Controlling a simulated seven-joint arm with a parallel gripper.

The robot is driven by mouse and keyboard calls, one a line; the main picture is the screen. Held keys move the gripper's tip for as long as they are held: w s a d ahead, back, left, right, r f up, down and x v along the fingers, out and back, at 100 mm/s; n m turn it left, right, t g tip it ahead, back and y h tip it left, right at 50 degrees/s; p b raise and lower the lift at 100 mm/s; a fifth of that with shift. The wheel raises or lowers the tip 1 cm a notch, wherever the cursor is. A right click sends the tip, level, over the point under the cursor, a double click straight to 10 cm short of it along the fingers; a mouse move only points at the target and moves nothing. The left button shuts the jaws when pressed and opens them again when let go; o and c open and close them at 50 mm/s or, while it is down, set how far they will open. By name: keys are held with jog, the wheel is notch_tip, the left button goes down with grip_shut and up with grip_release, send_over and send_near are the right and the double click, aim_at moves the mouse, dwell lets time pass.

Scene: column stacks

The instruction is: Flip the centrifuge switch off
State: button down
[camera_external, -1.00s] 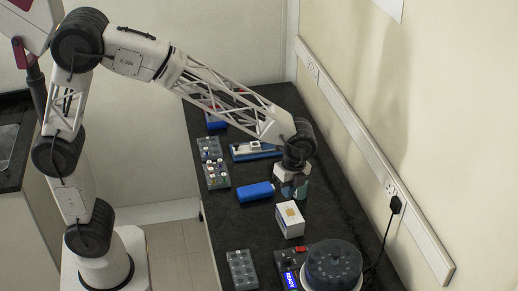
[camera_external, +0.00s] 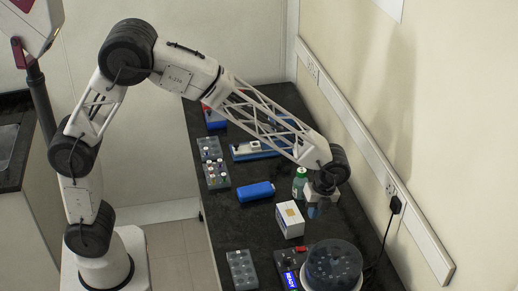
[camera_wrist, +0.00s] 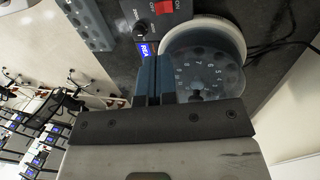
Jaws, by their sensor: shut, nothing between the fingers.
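The centrifuge (camera_external: 332,262) stands at the near end of the dark bench, a round smoky lid over its rotor. Its panel, left of the lid, bears a red switch (camera_external: 300,249) and a lit blue display (camera_external: 289,281). The numbered rotor lid (camera_wrist: 208,60) is also there. My gripper (camera_wrist: 155,62) is shut and empty. In the external view my gripper (camera_external: 319,208) is above the bench, beyond the centrifuge and apart from it.
A white box (camera_external: 290,222) stands between my gripper and the panel, slightly left. A blue object (camera_external: 256,192) and a grey tube rack (camera_external: 241,269) lie left. A black cord (camera_external: 384,240) runs right to a wall plug.

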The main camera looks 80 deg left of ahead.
aim_at(298, 244)
jog(key=shift+f, duration=0.15)
jog(key=x, duration=1.3)
jog(key=shift+s+f, duration=0.15)
jog(key=shift+f, duration=0.2)
